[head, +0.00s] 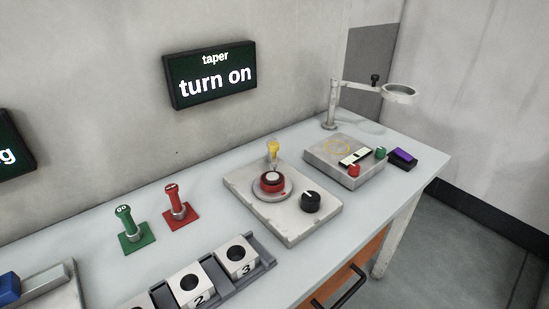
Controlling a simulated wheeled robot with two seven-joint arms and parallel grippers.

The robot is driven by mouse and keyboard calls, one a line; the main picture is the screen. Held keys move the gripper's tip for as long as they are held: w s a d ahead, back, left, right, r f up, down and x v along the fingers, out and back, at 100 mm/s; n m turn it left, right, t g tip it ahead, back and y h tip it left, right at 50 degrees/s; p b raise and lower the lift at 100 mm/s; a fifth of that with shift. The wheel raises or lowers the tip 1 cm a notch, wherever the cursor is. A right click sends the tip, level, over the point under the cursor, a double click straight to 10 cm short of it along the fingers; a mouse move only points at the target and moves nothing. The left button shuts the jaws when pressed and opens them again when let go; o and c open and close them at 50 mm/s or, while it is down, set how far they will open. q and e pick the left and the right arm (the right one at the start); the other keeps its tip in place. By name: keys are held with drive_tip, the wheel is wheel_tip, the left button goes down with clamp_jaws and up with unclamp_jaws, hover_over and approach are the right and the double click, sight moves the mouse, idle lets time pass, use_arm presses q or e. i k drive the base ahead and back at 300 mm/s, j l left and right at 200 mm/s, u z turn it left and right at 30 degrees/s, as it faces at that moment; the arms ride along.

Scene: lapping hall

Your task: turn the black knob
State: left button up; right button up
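A black knob (311,201) sits on the right front part of a light grey panel (296,229) on the table. A red round button or dial (272,184) on a pale ring sits to its left on the same panel, with a small yellow lamp (273,150) behind it. A wall screen (210,74) reads "taper turn on". Neither of my grippers shows in the head view, and nothing touches the knob.
Green (128,225) and red (176,204) upright handles stand left of the panel. Numbered blocks (191,287) in a dark rack lie in front. A second grey box (345,163) with red and green knobs, a purple-topped block (402,158) and a ring on a stand (399,92) are to the right.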

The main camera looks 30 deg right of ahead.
sight(310, 200)
drive_tip(key=l+z, duration=0.1)
drive_tip(key=z, duration=0.3)
drive_tip(key=i+z, duration=0.1)
drive_tip(key=z, duration=0.3)
drive_tip(key=i+z, duration=0.1)
drive_tip(key=z, duration=0.3)
drive_tip(key=l, duration=0.15)
